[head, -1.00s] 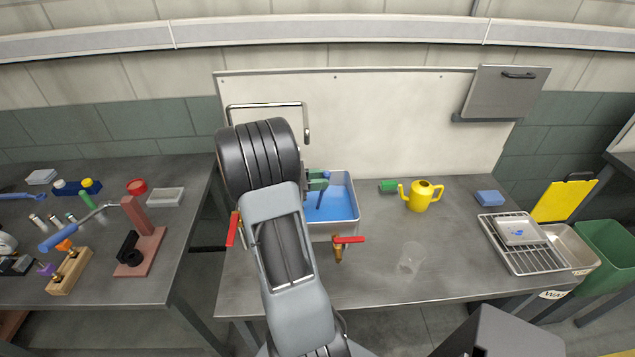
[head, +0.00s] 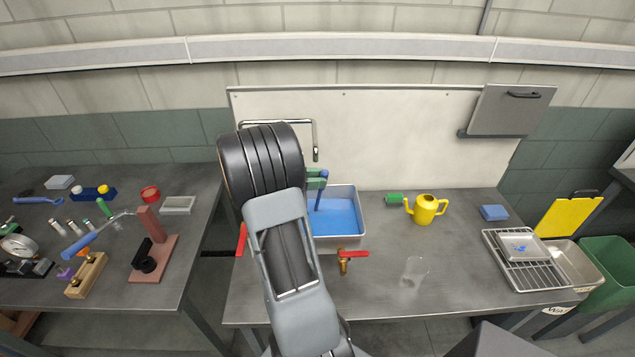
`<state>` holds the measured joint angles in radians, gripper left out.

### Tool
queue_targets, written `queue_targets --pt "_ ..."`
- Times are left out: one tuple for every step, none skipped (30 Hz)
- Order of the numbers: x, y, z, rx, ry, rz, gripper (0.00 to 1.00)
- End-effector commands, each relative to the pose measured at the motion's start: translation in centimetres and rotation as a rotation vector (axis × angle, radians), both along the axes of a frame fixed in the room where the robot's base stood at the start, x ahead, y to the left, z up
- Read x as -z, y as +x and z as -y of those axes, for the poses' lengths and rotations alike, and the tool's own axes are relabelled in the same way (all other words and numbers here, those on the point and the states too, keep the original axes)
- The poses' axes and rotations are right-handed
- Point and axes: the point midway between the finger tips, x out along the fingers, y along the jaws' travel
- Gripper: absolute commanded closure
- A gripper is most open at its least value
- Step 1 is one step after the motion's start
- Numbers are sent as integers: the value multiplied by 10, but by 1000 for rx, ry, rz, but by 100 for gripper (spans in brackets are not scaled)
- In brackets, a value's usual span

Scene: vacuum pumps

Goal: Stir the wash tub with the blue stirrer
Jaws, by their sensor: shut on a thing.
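The wash tub (head: 362,222) is a pale rectangular basin of blue water at the middle of the bench, partly hidden on its left by my arm. My gripper (head: 318,181), with green fingers, is over the tub's back left part. It is shut on the blue stirrer (head: 320,198), a thin blue rod held slightly tilted. The stirrer's lower end reaches down to the blue water near the left side; whether it touches the bottom cannot be seen.
A faucet (head: 316,140) arches behind the tub. A red-handled brass valve (head: 345,259) stands in front. The bench's front middle is mostly clear.

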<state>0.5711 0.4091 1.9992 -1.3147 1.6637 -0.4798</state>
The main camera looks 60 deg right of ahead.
Motion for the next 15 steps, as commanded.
queue_targets --pt "-5 0 0 0 -3 3 100" --pt "-9 0 0 1 -4 4 100" --pt "-13 0 0 1 -4 3 100" --pt "-16 0 0 0 -3 3 100" --pt "-19 0 0 1 -4 3 100" --pt "-23 0 0 1 -4 4 100" --pt "-26 0 0 0 -3 4 100" --pt "-29 0 0 0 -3 4 100" --pt "-33 0 0 0 -3 4 100" --pt "-36 0 0 0 -2 3 100" --pt "-39 0 0 0 -2 3 100" --pt "-42 0 0 0 -2 3 100" --pt "-44 0 0 0 -2 3 100" --pt "-46 0 0 0 -2 3 100" --pt "-48 0 0 0 -1 1 100"
